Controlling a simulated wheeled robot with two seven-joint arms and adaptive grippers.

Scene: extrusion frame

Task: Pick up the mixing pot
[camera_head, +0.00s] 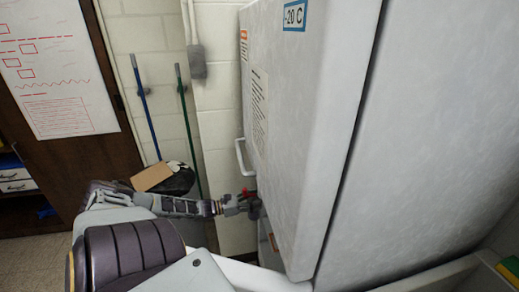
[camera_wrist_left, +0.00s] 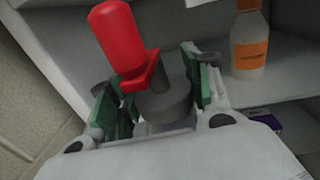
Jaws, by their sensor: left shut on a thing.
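The mixing pot (camera_wrist_left: 166,103), a dark grey round piece with a bright red handle-like part (camera_wrist_left: 118,38) rising from it, sits between the green-lined fingers of my left gripper (camera_wrist_left: 158,108) in the left wrist view. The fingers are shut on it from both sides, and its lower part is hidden. In the head view my left gripper (camera_head: 242,205) is beside the edge of the tall grey freezer, and only a small red bit of the pot (camera_head: 248,193) shows. My right gripper is not in view.
The large freezer (camera_head: 310,120) labelled -20 C, with a white handle (camera_head: 241,157), fills the right. An orange-labelled bottle (camera_wrist_left: 249,45) stands on a white shelf (camera_wrist_left: 275,90) beside the gripper. Mop poles (camera_head: 146,105) and a dark bin-like object (camera_head: 178,180) are at the left wall.

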